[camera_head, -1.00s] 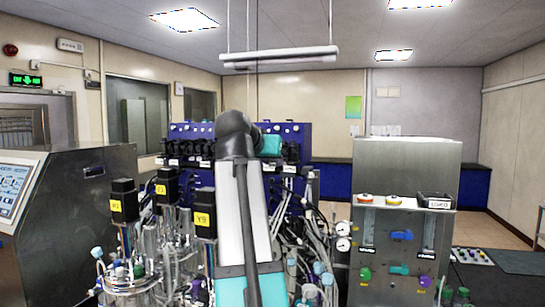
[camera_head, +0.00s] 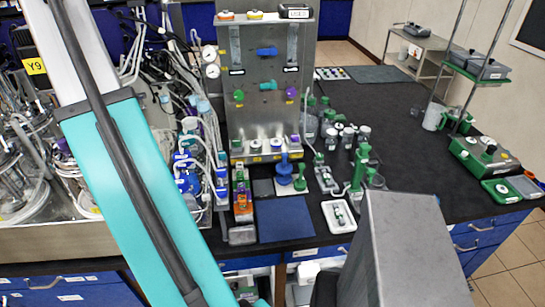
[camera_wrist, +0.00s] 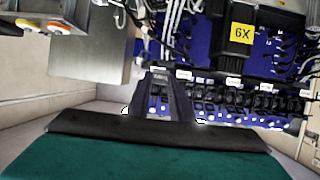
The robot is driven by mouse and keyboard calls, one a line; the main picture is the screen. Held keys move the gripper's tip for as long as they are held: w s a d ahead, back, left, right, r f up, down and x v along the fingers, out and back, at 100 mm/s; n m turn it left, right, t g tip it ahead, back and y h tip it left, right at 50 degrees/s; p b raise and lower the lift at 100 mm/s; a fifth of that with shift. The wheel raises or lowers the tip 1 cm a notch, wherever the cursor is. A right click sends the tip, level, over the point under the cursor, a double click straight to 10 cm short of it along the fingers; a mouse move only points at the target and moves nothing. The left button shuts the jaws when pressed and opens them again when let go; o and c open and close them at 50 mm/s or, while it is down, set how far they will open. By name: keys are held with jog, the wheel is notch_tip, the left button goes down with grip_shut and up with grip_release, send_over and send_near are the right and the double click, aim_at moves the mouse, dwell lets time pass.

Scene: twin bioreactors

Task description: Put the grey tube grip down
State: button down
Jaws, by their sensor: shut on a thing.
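My gripper (camera_wrist: 165,103) shows in the wrist view, with its dark fingers together past a dark bar and a teal body. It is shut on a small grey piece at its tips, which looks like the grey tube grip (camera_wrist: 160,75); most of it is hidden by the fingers. The held piece is in the air in front of the reactor equipment. In the head view my teal and white arm crosses the left side, and the gripper and the grip are out of sight.
The black bench (camera_head: 415,150) has open room at right. A steel cabinet (camera_head: 264,110) with coloured valves stands at the back. Reactor glassware and tubing crowd the left.

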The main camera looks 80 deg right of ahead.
notch_tip(320, 180, down, 6)
jog(key=b, duration=0.5)
jog(key=shift+f, duration=0.1)
